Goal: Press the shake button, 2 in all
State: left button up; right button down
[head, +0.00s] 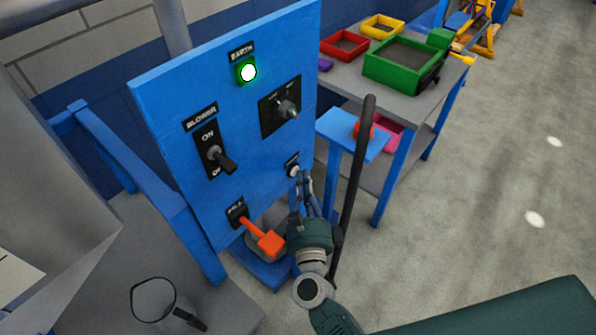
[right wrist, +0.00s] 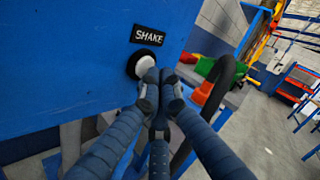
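The shake button is a round white button in a black ring on the blue panel (head: 165,110). In the right wrist view the button (right wrist: 143,65) sits just below the SHAKE label (right wrist: 149,35). In the head view the button (head: 293,171) shows low on the panel's right side. My right gripper (right wrist: 159,78) has its fingertips together, empty, over the button's lower right edge in the wrist view. I cannot tell whether they touch it. In the head view the right gripper (head: 303,178) points at the panel beside the button. My left gripper is not in view.
The panel also bears a lit green EARTH lamp (head: 248,72), a rotary knob (head: 287,108), a BLOWER switch (head: 217,158) and an orange-handled lever (head: 268,243). A table with coloured trays (head: 402,62) is behind.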

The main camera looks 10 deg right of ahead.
jog(key=shift+w+a+r, duration=0.2)
jog(key=shift+a+r, duration=0.15)
jog(key=shift+r, duration=0.15)
jog(key=shift+s+f, duration=0.15)
jog(key=shift+s, duration=0.1)
jog(key=shift+s+d, duration=0.15)
jog(key=shift+s, duration=0.05)
dwell(0.4)
jog(key=shift+s+d+f, duration=0.1)
jog(key=shift+s+d, duration=0.75)
jog(key=shift+s, duration=0.25)
jog(key=shift+s+d+f, duration=0.1)
jog(key=shift+s+d, duration=0.7)
jog(key=shift+s, duration=0.25)
jog(key=shift+r, duration=0.1)
